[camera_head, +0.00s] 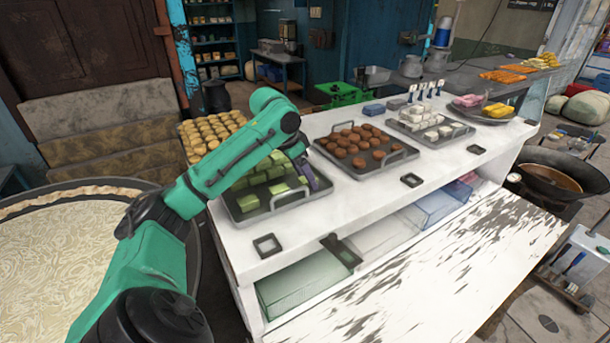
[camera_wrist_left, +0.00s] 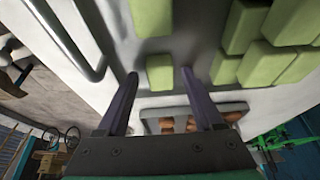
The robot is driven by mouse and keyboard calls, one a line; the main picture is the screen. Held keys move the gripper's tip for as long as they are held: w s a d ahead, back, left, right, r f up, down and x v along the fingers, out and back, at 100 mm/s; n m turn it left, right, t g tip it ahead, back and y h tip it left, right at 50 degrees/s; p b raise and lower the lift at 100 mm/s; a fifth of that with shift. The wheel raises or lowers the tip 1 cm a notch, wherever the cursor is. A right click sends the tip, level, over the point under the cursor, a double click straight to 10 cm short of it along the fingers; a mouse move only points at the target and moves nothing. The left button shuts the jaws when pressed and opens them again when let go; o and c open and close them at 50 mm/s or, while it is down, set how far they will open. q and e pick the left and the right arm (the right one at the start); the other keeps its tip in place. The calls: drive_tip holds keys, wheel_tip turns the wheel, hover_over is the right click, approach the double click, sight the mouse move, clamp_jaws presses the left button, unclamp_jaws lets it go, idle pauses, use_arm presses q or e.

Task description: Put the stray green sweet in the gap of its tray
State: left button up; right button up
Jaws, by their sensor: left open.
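The grey tray of green sweets (camera_head: 290,200) is at the left of the white counter in the head view. Its green block sweets (camera_head: 262,178) are partly hidden by my left arm. In the left wrist view, one green sweet (camera_wrist_left: 160,72) lies between the fingertips of my left gripper (camera_wrist_left: 160,82), with space on both sides. Another green sweet (camera_wrist_left: 153,18) lies beyond it, and a cluster of green sweets (camera_wrist_left: 265,60) is at the right. My left gripper (camera_head: 309,174) is open, over the tray's right side. Which sweet is stray is hard to tell. My right gripper is not in view.
A tray of round brown sweets (camera_head: 358,143) stands just right of the green tray, close to my gripper. A tray of white sweets (camera_head: 432,124) is further right. The counter's front strip is mostly clear, with small black square frames (camera_head: 267,245).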

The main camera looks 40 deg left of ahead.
use_arm(q)
drive_tip(key=v, duration=1.2)
